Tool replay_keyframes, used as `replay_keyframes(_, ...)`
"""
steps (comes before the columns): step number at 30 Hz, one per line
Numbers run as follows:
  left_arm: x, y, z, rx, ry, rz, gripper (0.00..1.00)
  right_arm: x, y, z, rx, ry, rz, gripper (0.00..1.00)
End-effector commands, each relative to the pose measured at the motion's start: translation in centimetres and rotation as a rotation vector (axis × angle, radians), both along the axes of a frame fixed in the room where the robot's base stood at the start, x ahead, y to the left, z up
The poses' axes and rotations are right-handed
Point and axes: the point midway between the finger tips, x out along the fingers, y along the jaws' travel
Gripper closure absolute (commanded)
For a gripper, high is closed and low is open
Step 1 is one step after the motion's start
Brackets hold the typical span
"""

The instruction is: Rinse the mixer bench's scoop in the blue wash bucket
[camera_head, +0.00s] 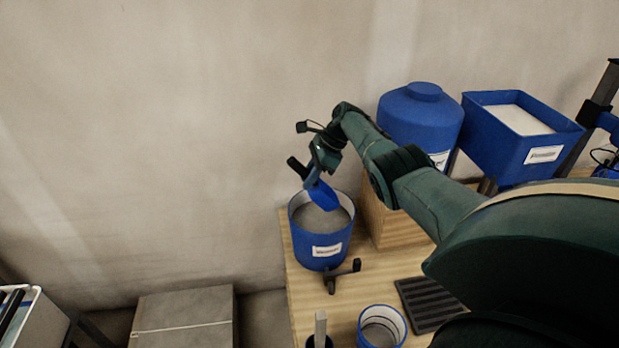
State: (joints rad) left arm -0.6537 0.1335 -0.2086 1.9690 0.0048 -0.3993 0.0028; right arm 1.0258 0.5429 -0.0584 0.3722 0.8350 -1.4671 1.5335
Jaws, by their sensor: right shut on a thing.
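The blue wash bucket (318,247) stands on the wooden bench, with a white label on its front and grey contents inside. My right gripper (311,180) is above the bucket's back rim, shut on the blue scoop (322,196). The scoop points down into the bucket's mouth. I cannot tell whether its tip touches the grey contents. My left gripper is not in view.
A dark handled fitting (335,275) sits before the bucket. A grey box (183,318) stands left of the bench.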

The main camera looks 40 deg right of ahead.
Motion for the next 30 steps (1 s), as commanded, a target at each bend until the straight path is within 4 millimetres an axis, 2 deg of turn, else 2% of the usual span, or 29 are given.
replay_keyframes(6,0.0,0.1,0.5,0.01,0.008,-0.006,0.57,0.0,0.0,2.0,-0.001,-0.002,0.0,1.0)
replay_keyframes(9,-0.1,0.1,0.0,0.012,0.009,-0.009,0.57,0.0,-0.1,2.6,0.0,-0.002,-0.001,1.0)
replay_keyframes(20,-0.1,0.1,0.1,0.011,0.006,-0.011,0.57,0.0,0.0,4.4,-0.007,0.003,0.0,1.0)
replay_keyframes(23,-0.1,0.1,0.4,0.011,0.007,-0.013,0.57,0.1,0.1,4.8,-0.082,0.041,0.004,1.0)
replay_keyframes(30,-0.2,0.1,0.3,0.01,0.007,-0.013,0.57,0.2,0.3,5.8,-0.46,0.249,0.004,1.0)
